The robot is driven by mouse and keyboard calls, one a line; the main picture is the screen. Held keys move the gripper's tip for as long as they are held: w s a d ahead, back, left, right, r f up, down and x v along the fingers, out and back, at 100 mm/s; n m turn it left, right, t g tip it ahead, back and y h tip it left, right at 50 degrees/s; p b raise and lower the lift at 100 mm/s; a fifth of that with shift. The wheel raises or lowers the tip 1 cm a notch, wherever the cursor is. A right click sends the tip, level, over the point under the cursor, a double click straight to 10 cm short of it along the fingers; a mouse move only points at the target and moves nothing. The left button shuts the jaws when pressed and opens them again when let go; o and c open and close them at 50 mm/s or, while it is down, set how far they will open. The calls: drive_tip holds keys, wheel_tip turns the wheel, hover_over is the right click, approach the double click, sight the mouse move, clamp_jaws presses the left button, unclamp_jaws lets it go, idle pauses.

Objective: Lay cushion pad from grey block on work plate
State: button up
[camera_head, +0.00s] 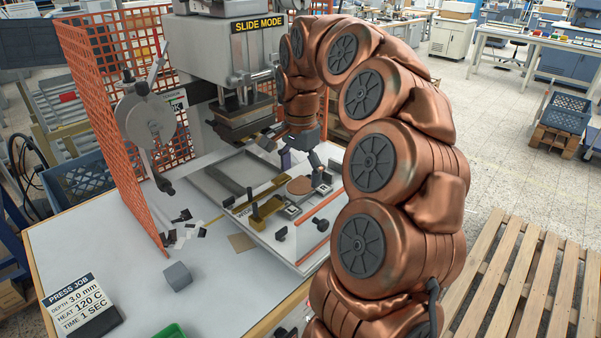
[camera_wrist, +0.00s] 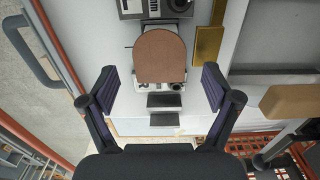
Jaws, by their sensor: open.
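A brown, round-ended flat pad (camera_head: 299,186) lies on the light fixture plate (camera_head: 216,198) in front of the press; I take it for the cushion pad. In the wrist view the pad (camera_wrist: 160,55) lies ahead of my fingers, its straight edge towards me. My gripper (camera_head: 302,163) is just above and beside it, open, fingers apart. In the wrist view the gap between its fingertips (camera_wrist: 160,86) is empty. What lies directly under the pad is hidden. The grey block (camera_head: 177,277) stands on the table at front left, its top bare.
The press head (camera_head: 238,112) hangs over the plate's back. Brass bars (camera_head: 265,212) and black knobs lie close to the pad. An orange mesh guard (camera_head: 100,110) stands at left. A tan square (camera_head: 241,242) lies on the table.

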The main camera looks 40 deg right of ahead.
sight(300, 185)
wheel_tip(300, 185, up, 11)
drive_tip(key=shift+r+p, duration=0.2)
drive_tip(key=shift+p, duration=0.2)
idle(0.4)
idle(0.6)
